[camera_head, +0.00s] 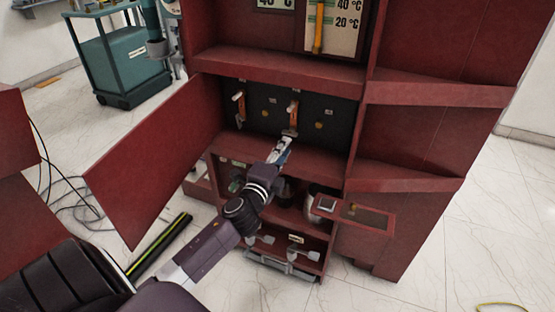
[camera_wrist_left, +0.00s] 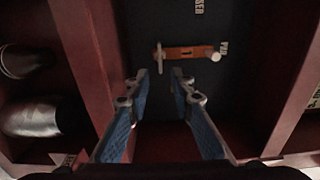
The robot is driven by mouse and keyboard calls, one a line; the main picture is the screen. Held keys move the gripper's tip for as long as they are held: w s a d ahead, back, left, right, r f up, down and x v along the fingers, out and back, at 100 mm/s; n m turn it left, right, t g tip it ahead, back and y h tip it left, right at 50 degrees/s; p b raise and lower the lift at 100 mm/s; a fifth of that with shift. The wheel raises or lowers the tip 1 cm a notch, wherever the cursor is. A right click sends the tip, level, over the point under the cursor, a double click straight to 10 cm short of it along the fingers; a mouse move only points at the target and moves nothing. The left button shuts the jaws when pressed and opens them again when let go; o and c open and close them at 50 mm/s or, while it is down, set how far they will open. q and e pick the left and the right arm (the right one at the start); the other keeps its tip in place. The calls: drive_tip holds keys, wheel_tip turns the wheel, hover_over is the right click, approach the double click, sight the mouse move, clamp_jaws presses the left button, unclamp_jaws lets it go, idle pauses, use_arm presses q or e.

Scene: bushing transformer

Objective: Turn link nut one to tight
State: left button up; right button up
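My left gripper (camera_head: 284,148) reaches into the red cabinet's middle compartment, in front of its dark back panel. In the left wrist view the gripper (camera_wrist_left: 160,77) is open, with nothing between its blue-padded fingers. An orange link (camera_wrist_left: 187,53) on the panel lies just beyond the fingertips. A small metal nut or stud (camera_wrist_left: 158,57) is on one end of it, nearly in line with the finger gap, and a pale round peg (camera_wrist_left: 213,56) is at the other. In the head view two orange links show, one at right (camera_head: 294,112) and one at left (camera_head: 239,106). My right gripper is out of view.
The red cabinet door (camera_head: 155,165) stands open at left. Shelf edges (camera_head: 285,76) lie above and below the compartment. A small red ledge (camera_head: 354,216) juts out at right. A teal cart (camera_head: 130,65) stands behind, and cables (camera_head: 60,195) lie on the floor.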

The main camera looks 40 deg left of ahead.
use_arm(q)
drive_tip(key=shift+v, duration=2.8)
drive_tip(key=shift+w, duration=0.1)
